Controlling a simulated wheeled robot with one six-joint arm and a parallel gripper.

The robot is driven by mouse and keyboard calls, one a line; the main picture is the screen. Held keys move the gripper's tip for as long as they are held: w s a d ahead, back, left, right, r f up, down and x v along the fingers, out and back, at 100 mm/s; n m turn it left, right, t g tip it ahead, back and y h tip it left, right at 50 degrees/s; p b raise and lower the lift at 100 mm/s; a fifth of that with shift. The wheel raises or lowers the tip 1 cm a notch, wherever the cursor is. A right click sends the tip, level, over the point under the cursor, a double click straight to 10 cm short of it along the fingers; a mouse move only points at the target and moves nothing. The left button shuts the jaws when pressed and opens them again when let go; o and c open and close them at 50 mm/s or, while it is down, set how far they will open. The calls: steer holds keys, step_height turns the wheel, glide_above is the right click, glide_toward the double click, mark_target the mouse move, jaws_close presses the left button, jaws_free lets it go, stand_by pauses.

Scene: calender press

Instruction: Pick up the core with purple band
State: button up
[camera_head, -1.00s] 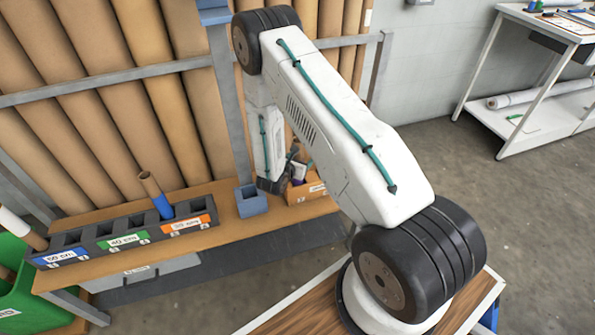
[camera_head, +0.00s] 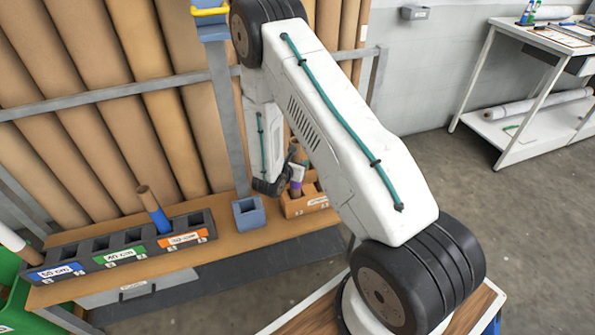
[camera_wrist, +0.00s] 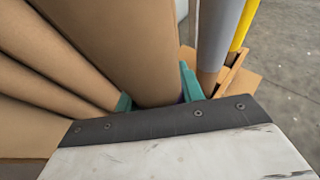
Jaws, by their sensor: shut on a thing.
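The core with the purple band (camera_head: 296,187) shows small in the head view, above the orange-brown box (camera_head: 306,205), partly hidden by my arm. My gripper (camera_head: 297,174) is at its upper part. In the wrist view, my gripper (camera_wrist: 157,96) has its teal fingers on both sides of a brown core (camera_wrist: 148,55), with a trace of purple by the right finger. It is shut on this core. Whether the core's lower end is clear of the box is too small to tell.
A blue cup-like holder (camera_head: 249,212) stands left of the box. A black slotted rack (camera_head: 126,240) holds a blue-banded core (camera_head: 154,209). Large brown tubes (camera_head: 110,120) lean close behind. In the wrist view, a grey tube (camera_wrist: 222,35) stands right of my gripper.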

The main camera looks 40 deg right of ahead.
step_height(320, 180, up, 13)
steer(key=shift+f, duration=0.2)
stand_by(1.1)
